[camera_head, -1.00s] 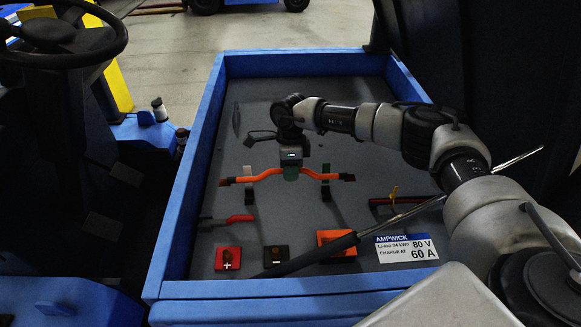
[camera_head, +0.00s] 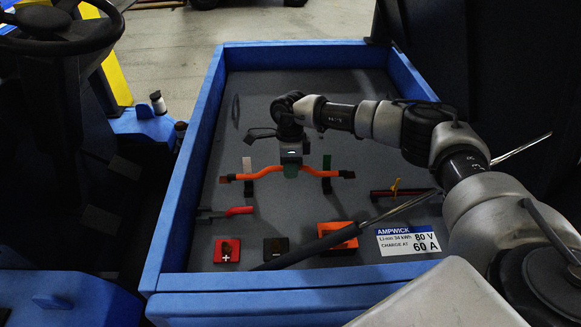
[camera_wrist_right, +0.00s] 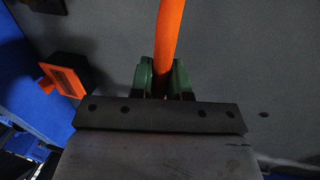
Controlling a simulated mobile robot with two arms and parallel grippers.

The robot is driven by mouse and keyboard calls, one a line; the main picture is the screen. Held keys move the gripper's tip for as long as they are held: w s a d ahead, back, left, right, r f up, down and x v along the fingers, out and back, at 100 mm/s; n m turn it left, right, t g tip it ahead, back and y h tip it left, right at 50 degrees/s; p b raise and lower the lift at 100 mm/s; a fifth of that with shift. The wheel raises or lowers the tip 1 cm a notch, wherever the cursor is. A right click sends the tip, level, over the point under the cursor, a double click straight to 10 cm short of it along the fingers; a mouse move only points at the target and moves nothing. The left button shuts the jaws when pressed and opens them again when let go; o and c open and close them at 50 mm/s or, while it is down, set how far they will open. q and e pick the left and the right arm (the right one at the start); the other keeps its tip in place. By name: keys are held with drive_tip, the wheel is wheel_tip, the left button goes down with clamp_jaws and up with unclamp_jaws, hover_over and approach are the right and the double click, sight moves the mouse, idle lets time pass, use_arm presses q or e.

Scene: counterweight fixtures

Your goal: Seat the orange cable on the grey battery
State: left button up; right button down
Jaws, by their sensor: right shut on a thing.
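The orange cable (camera_head: 260,173) spans left to right above the grey battery top (camera_head: 350,100), with dark ends. My right gripper (camera_head: 291,171) is shut on the middle of the orange cable; the right wrist view shows the cable (camera_wrist_right: 168,40) between the green fingers (camera_wrist_right: 162,78). In the head view, whether the cable touches the battery surface is hard to tell. My left gripper is not in view.
A blue rim (camera_head: 188,165) surrounds the battery. Along its near side are a red block (camera_head: 227,251), a black block (camera_head: 276,247) and an orange block (camera_head: 338,236). A dark rod (camera_head: 310,248) crosses the front.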

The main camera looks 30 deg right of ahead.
drive_tip(key=shift+f, duration=0.15)
drive_tip(key=shift+f+b, duration=0.95)
drive_tip(key=shift+f, duration=0.15)
drive_tip(key=shift+f+b, duration=0.8)
drive_tip(key=shift+f, duration=0.15)
idle(0.5)
drive_tip(key=c, duration=1)
unclamp_jaws()
drive_tip(key=shift+w+d+r+b, duration=0.15)
drive_tip(key=shift+w+r+b, duration=0.15)
drive_tip(key=shift+r, duration=1.55)
drive_tip(key=shift+w+d+r+b, duration=0.2)
drive_tip(key=shift+w+r, duration=0.15)
drive_tip(key=shift+r, duration=1.45)
drive_tip(key=shift+w+d+r+b, duration=0.15)
drive_tip(key=shift+w+r+b, duration=0.15)
drive_tip(key=shift+r, duration=1.55)
